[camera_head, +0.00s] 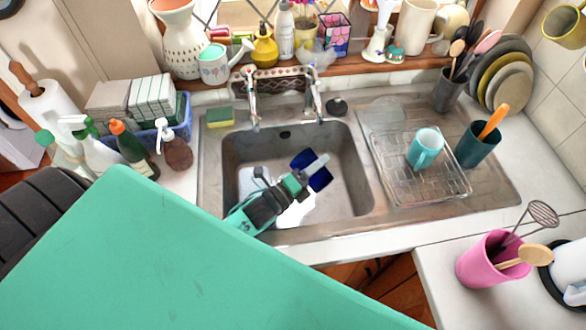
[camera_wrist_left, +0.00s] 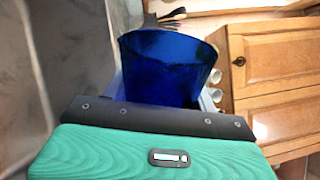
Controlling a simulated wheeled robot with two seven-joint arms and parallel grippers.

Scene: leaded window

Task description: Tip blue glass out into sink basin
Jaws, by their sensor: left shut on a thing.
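The blue glass (camera_head: 320,179) is dark blue and in my left gripper (camera_head: 311,167), over the sink basin (camera_head: 345,150) in the head view. A pale finger crosses the glass there and hides part of it. In the left wrist view the glass (camera_wrist_left: 165,70) stands just beyond the gripper's dark edge, its wide rim showing at the top and its lower part hidden. My left gripper is shut on it. I cannot tell how far the glass is tilted or whether anything is in it. My right gripper is not in view.
The tap (camera_head: 252,100) stands behind the basin. Right of it, a wire rack (camera_head: 440,185) holds a turquoise mug (camera_head: 425,148), near a dark green cup (camera_head: 477,146). Spray bottles (camera_head: 95,150) and a sponge (camera_head: 220,117) are at left. A pink pot (camera_head: 490,262) stands at front right.

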